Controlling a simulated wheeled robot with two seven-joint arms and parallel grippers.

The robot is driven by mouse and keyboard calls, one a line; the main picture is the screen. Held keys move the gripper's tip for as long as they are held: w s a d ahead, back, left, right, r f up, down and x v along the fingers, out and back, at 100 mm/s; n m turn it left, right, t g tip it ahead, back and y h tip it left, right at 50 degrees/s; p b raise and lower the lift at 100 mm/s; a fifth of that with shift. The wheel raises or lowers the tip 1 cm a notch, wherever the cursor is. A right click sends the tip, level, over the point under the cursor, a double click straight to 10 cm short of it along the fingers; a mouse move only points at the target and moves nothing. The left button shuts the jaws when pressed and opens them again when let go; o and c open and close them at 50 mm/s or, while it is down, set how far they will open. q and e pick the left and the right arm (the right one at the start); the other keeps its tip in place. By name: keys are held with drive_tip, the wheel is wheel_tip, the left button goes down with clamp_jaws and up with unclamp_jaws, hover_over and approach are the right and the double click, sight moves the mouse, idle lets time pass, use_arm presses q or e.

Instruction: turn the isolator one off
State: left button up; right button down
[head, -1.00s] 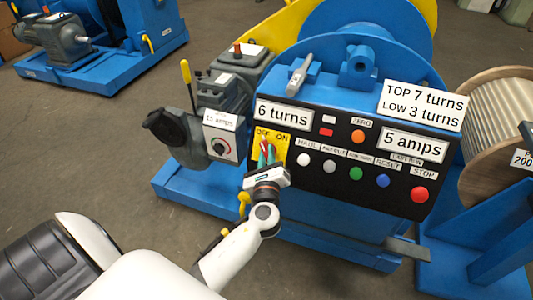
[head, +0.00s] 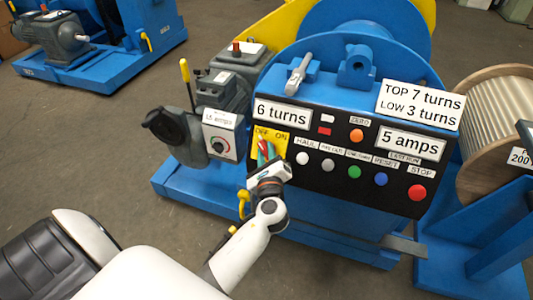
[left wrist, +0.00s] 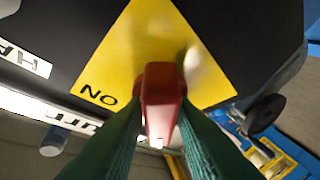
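The isolator is a yellow plate (head: 283,138) marked OFF and ON, with a red handle (head: 262,146), at the left end of the black control panel. My left gripper (head: 266,150) is at the plate, its green fingers around the handle. In the left wrist view the red handle (left wrist: 161,90) stands between the two green fingers (left wrist: 160,128), which appear closed against its sides. The yellow plate (left wrist: 145,50) lies behind it, with ON readable; OFF is not seen there. In the head view the handle leans up and left, toward OFF, partly hidden by the fingers. My right gripper is not in view.
The panel (head: 310,180) carries several coloured buttons right of the isolator, including a red STOP button (head: 417,193). A grey dial box (head: 222,147) with a lever stands to the left. A wooden drum (head: 497,130) is at the right.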

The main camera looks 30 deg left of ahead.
use_arm(q)
drive_tip(key=shift+o, duration=1.1)
drive_tip(key=v, duration=1.2)
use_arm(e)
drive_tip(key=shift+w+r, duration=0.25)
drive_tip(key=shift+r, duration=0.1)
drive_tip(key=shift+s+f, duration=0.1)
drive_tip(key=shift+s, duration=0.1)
